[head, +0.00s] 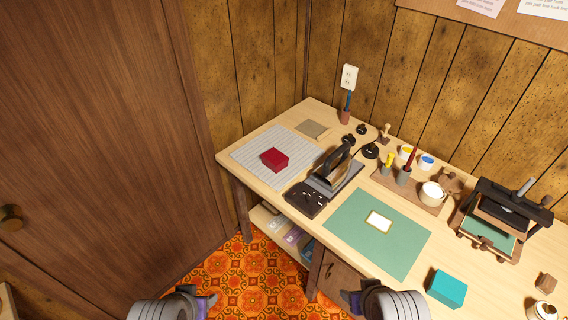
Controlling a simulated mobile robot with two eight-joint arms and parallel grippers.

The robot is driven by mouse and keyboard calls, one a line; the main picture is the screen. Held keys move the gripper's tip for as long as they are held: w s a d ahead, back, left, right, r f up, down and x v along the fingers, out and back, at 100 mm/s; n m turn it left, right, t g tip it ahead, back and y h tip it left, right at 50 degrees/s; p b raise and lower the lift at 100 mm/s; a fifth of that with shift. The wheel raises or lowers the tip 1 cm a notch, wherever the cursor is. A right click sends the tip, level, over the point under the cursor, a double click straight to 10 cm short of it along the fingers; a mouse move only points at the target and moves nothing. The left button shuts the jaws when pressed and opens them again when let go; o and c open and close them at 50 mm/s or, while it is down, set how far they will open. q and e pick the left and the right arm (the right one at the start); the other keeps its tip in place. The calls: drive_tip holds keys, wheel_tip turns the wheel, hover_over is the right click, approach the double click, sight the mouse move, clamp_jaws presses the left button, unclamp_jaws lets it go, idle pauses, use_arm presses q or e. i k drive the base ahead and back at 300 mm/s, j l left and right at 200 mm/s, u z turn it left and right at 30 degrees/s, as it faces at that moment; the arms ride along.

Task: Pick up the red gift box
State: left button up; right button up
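The red gift box (275,160) is a small dark red block lying on a grey lined mat (250,153) at the left end of the wooden desk. Nothing touches it except the mat under it. My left gripper (207,302) is at the bottom of the head view, over the orange floor and well short of the desk. My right gripper (349,298) is at the bottom middle, in front of the desk. Both are far from the box. Their fingers are small and partly hidden, so their opening is unclear.
An upright dark press tool (338,163) stands right of the box. A green mat (403,241) holds a white card (379,222). A teal box (447,288), paint cups and a larger press (503,213) stand further right. A wooden door (90,140) is at left.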

sight(275, 159)
drive_tip(key=z, duration=0.4)
drive_tip(key=i+j+z, duration=0.3)
drive_tip(key=z, duration=0.15)
drive_tip(key=i+j+z, duration=0.2)
drive_tip(key=j+z, duration=0.25)
drive_tip(key=i+j, duration=0.15)
drive_tip(key=j, duration=0.25)
drive_tip(key=i+j+z, duration=0.1)
drive_tip(key=j, duration=0.3)
drive_tip(key=i+j, duration=0.15)
drive_tip(key=j, duration=0.25)
